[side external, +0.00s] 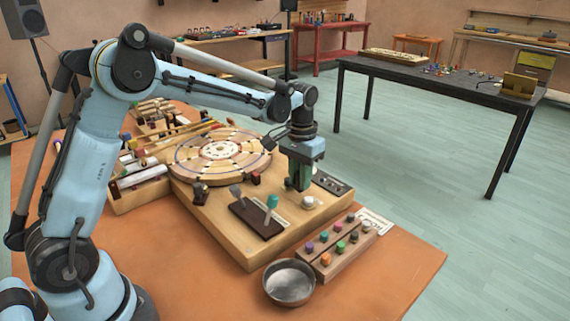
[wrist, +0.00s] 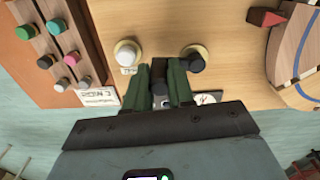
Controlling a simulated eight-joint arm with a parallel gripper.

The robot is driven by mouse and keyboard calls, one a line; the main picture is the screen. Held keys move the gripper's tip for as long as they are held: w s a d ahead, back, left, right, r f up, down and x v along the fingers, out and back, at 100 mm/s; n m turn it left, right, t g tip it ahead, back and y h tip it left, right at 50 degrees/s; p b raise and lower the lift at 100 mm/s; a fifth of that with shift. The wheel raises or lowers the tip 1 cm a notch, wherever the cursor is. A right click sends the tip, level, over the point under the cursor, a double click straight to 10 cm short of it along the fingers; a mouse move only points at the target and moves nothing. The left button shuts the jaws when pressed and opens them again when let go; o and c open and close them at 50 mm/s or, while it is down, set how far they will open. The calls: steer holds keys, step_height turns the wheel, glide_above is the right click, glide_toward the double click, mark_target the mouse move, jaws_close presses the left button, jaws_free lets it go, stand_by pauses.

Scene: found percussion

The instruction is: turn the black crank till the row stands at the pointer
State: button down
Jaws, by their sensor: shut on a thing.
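My gripper (side external: 299,184) points down over the right side of the wooden board (side external: 215,220). In the wrist view its two green fingers (wrist: 163,84) are shut on a small black piece, which I take for the black crank (wrist: 160,89). Most of the crank is hidden by the fingers. The round wooden disc (side external: 185,158) with rings of light and dark segments lies left of my gripper; its edge also shows in the wrist view (wrist: 291,45). A small red block with a pointed end (wrist: 266,17) sits by the disc's edge. I cannot tell which row stands there.
A white knob (wrist: 127,52) and a dark knob on a pale base (wrist: 194,60) stand close to the fingers. Grey (side external: 236,191) and teal (side external: 271,202) levers stand at the front. A rack of coloured knobs (side external: 347,245) and a metal bowl (side external: 289,283) are nearby.

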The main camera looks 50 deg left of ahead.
steer(key=shift+w+n, duration=0.2)
steer(key=shift+n, duration=0.2)
stand_by(0.3)
steer(key=c, duration=1)
jaws_free()
steer(key=shift+o, duration=0.2)
steer(key=shift+r, duration=0.15)
step_height(320, 180, up, 12)
